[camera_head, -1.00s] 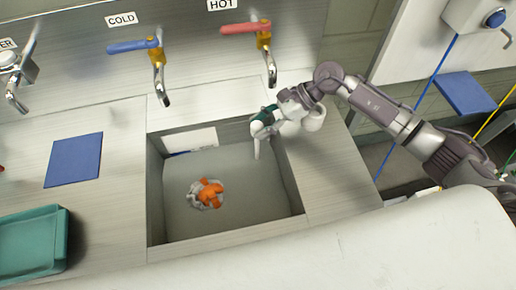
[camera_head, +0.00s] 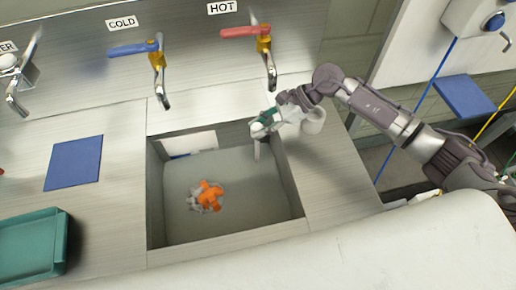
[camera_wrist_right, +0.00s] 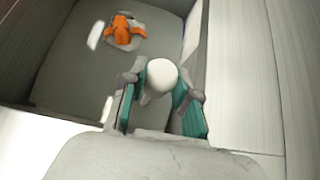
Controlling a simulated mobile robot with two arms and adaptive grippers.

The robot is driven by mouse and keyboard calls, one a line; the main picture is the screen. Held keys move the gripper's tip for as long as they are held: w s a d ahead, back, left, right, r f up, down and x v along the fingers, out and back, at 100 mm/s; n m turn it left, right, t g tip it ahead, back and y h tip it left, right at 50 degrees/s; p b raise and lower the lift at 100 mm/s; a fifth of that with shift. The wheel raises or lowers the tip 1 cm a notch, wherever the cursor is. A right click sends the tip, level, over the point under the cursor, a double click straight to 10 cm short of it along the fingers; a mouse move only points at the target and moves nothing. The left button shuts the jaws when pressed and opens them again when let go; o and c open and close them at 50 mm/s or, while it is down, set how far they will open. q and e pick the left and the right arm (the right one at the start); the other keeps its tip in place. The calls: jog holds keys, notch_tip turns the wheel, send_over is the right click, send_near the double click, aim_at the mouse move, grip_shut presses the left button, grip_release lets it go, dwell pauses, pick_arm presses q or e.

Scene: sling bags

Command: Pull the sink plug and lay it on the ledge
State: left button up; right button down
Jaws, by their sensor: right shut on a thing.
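My right gripper (camera_head: 262,128) is over the back right part of the sink basin (camera_head: 238,222), near its right wall. In the right wrist view its green-padded fingers (camera_wrist_right: 158,98) are closed around a white round-ended thing (camera_wrist_right: 163,75). In the head view a thin pale piece hangs below the fingers; whether this is the sink plug I cannot tell. An orange knobby thing (camera_head: 210,195) lies on the basin floor over a grey round piece, and shows in the wrist view (camera_wrist_right: 122,32). The flat metal ledge (camera_head: 330,185) lies right of the basin. My left gripper is out of view.
A blue-handled cold tap (camera_head: 155,70) and a red-handled hot tap (camera_head: 265,55) stand behind the basin. A blue mat (camera_head: 74,163) and a teal tray (camera_head: 62,245) are on the left counter. The counter right of the basin is clear.

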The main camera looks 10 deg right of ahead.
jog(key=shift+r+p, duration=1)
jog(key=shift+r, duration=1.6)
